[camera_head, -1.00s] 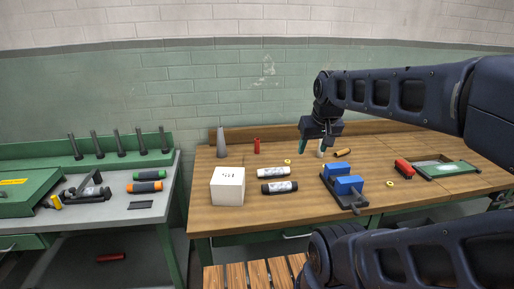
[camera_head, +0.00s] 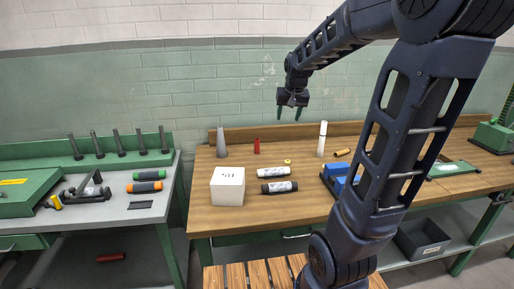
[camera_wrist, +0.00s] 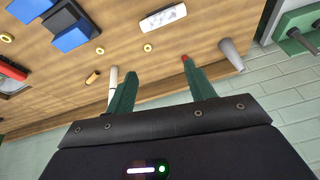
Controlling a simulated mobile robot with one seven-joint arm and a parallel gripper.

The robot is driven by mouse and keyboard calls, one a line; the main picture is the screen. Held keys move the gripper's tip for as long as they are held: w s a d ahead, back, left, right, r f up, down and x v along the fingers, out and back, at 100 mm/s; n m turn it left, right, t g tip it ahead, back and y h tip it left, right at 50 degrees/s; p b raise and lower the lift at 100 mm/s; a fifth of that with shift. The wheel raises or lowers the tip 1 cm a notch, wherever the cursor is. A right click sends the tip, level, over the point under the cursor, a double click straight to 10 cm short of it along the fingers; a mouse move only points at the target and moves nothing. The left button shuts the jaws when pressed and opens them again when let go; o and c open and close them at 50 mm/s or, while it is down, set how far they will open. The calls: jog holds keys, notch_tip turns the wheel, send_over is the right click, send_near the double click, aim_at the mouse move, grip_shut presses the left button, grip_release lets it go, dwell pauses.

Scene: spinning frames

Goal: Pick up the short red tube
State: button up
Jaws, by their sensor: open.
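The short red tube (camera_head: 257,146) stands upright near the back edge of the wooden bench, right of a grey cone. In the wrist view a small red end of the tube (camera_wrist: 184,58) shows at the tip of one finger, which hides most of it. My gripper (camera_head: 289,115) is open and empty, with its fingers pointing down, above and to the right of the tube in the head view. In the wrist view my gripper (camera_wrist: 159,72) has its two green fingers wide apart with nothing between them.
The grey cone (camera_head: 221,143) and a tall white cylinder (camera_head: 322,139) stand on either side of the tube. A white box (camera_head: 228,186), white and black bottles and a blue block are nearer the front. Another red cylinder (camera_head: 111,257) lies beneath the left bench.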

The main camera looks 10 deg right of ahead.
jog(key=w+a+f, duration=0.1)
jog(key=w+f, duration=0.2)
jog(key=w, duration=0.3)
jog(key=w+a+f+m, duration=0.1)
jog(key=w+f, duration=0.1)
jog(key=w, duration=0.4)
jog(key=w+a+f, duration=0.1)
jog(key=w+f, duration=0.2)
jog(key=w, duration=0.3)
jog(key=h, duration=0.1)
send_near(257, 145)
jog(key=w, duration=0.2)
jog(key=shift+m, duration=0.3)
jog(key=x, duration=1.1)
jog(key=shift+s+d+f, duration=0.1)
jog(key=shift+s+d, duration=0.05)
jog(key=c, duration=1)
